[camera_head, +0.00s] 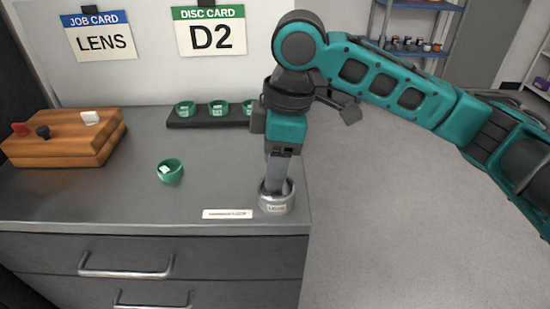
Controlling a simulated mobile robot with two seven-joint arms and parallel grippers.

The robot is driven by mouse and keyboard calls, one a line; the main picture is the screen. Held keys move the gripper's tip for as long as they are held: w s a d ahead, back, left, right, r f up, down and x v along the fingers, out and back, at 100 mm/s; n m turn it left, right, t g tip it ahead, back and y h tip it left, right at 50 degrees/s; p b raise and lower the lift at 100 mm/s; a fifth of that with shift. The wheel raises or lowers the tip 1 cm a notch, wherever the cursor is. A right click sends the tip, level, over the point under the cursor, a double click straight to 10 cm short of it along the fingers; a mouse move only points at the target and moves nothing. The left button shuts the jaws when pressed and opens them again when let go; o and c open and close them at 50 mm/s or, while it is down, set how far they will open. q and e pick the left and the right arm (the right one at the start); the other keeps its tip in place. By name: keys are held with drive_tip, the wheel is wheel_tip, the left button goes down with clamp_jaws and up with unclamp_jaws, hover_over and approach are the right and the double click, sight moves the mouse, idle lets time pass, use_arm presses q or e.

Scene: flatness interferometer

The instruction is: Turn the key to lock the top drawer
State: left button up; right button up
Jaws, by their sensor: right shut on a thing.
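My right gripper (277,186) comes down from above, its fingers reaching into a round silver cup or ring (277,208) with a small label. The silver piece sits at the front right corner of the grey bench top, and the gripper is shut on it. No key can be made out; the fingers hide part of the silver piece's inside. The top drawer (210,258), with a silver bar handle (127,274), looks shut in the bench front. My left gripper is not in view.
A white label strip (228,214) lies left of the silver piece. A loose green ring (171,170) lies farther left. A dark rack (190,122) holds green rings at the back. A wooden block (66,145) with coloured pegs stands left. Open floor lies right of the bench.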

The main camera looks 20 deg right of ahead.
drive_tip(key=shift+f, duration=1.1)
idle(0.3)
drive_tip(key=shift+r+n+p, duration=0.1)
drive_tip(key=shift+n+p, duration=0.3)
drive_tip(key=shift+p, duration=0.05)
drive_tip(key=shift+n+p, duration=0.9)
drive_tip(key=shift+p, duration=0.15)
drive_tip(key=shift+n+p, duration=0.3)
drive_tip(key=shift+n, duration=0.1)
